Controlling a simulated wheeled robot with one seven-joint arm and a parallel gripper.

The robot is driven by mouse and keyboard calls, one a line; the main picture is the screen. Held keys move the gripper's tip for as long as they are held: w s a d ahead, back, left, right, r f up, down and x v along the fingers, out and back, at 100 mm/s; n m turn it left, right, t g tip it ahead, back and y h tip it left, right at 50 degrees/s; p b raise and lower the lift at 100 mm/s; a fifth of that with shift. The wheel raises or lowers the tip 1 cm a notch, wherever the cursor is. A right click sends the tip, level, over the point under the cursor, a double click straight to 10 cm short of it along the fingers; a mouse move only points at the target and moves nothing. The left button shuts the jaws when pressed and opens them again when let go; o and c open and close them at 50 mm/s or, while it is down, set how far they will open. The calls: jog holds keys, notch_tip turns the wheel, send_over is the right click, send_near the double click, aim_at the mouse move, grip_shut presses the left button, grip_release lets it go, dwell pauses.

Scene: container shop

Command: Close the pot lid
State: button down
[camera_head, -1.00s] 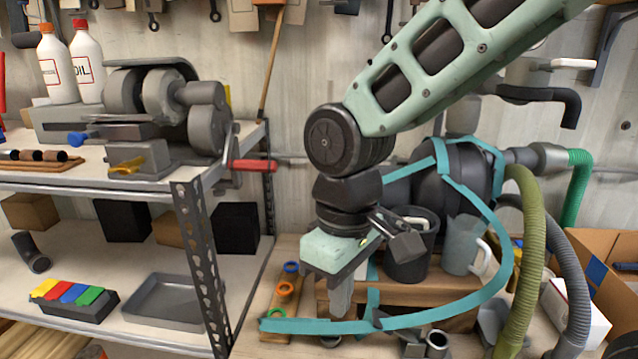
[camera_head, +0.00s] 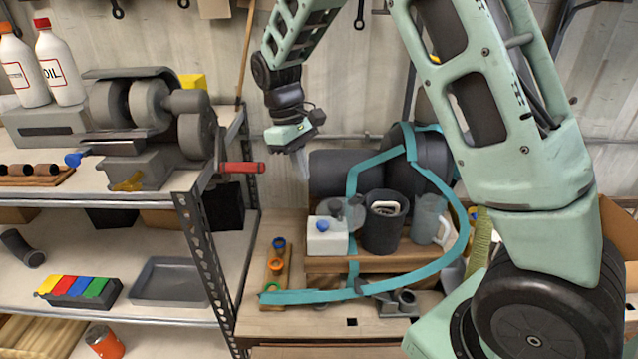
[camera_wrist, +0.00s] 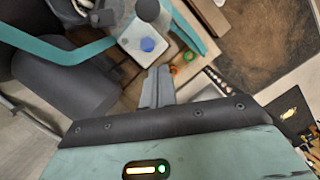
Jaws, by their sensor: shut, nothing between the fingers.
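My gripper (camera_head: 303,168) hangs above the workbench, pointing down, with its fingers together and empty. Its fingers also show in the wrist view (camera_wrist: 160,72). Below it stands a white block with a blue knob (camera_head: 327,241), also in the wrist view (camera_wrist: 130,42). A grey rounded piece (camera_head: 352,212) is beside the block's top; I cannot tell if it is a lid. A dark open pot (camera_head: 382,230) stands just right, with a white-rimmed item inside. No closed lid shows on the dark pot. My gripper is apart from all of these.
A teal band (camera_head: 310,297) loops around the block and pot. A grey jug (camera_head: 427,218) stands right of the pot. A wooden strip with colored rings (camera_head: 274,266) lies left. The metal shelf (camera_head: 205,265) with a red-handled machine (camera_head: 150,130) borders the left.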

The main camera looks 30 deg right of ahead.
aim_at(326, 213)
jog(key=shift+s+d+f+p, duration=0.3)
jog(key=shift+s+f+p, duration=0.15)
jog(key=shift+s+f, duration=0.25)
jog(key=shift+s+d+f+p, duration=0.4)
jog(key=shift+s+f, duration=0.15)
jog(key=shift+s, duration=0.2)
jog(key=shift+s+d+f+p, duration=0.25)
jog(key=shift+s+f+p, duration=0.2)
jog(key=shift+s+f, duration=0.25)
